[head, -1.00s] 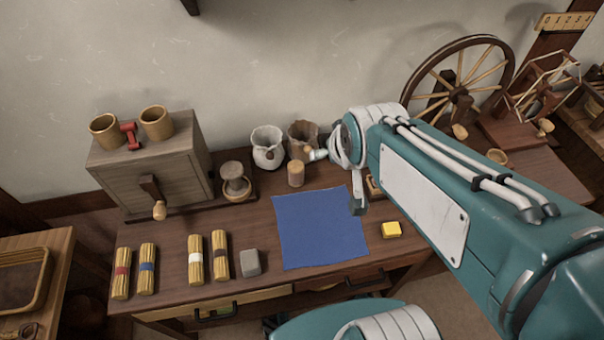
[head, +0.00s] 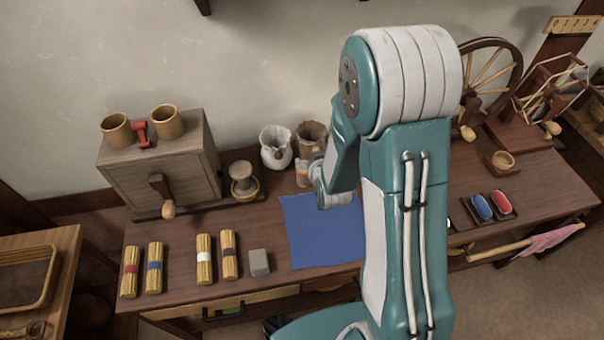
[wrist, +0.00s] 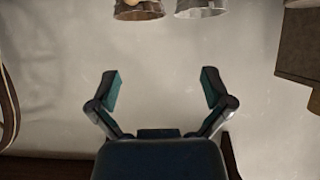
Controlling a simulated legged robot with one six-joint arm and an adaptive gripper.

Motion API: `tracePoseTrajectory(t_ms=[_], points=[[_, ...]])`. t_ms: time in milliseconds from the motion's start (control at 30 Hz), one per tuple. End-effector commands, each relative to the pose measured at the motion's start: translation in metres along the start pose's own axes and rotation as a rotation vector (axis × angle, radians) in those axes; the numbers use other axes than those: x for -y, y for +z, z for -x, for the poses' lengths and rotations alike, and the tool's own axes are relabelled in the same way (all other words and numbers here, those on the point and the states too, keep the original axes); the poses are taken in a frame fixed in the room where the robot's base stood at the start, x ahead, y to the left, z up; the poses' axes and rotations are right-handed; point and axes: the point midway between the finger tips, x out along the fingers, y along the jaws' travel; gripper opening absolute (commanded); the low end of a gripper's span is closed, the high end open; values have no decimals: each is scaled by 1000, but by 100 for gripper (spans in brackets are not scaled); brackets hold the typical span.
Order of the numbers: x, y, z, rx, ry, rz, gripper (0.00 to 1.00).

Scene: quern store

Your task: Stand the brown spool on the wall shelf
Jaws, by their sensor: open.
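A small brown upright cylinder (head: 303,174), perhaps the brown spool, stands on the bench behind the blue cloth (head: 314,240) in the head view. It is partly hidden and I cannot tell its shape well. My gripper (wrist: 162,82) is open in the wrist view, with nothing between its fingers and the pale wall beyond. In the head view my own arm hides most of it. The wall shelf is not clearly seen. A dark piece at the top edge (head: 203,5) and a brown strip low in the wrist view (wrist: 40,168) may belong to it.
A white pot (head: 276,147) and a brown pot (head: 311,136) stand against the wall. A grey box with a crank (head: 165,165) is at left, carrying two cups. Several tied bundles (head: 204,260) and a grey block (head: 259,262) lie in front. A spinning wheel (head: 492,75) stands at right.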

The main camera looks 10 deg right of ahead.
Motion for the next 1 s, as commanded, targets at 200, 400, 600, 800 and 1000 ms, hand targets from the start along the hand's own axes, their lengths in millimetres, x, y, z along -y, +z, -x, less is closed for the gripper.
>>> tracePoseTrajectory(t_ms=[200, 400, 600, 800, 1000], points=[[0, 50, -22, -86, 0, 1, 100], [0, 88, -27, -170, 1, 2, 100], [0, 102, -27, -213, 1, 2, 100], [-1, 95, -55, -219, 0, 2, 100], [0, 90, -78, -216, 1, 2, 100]])
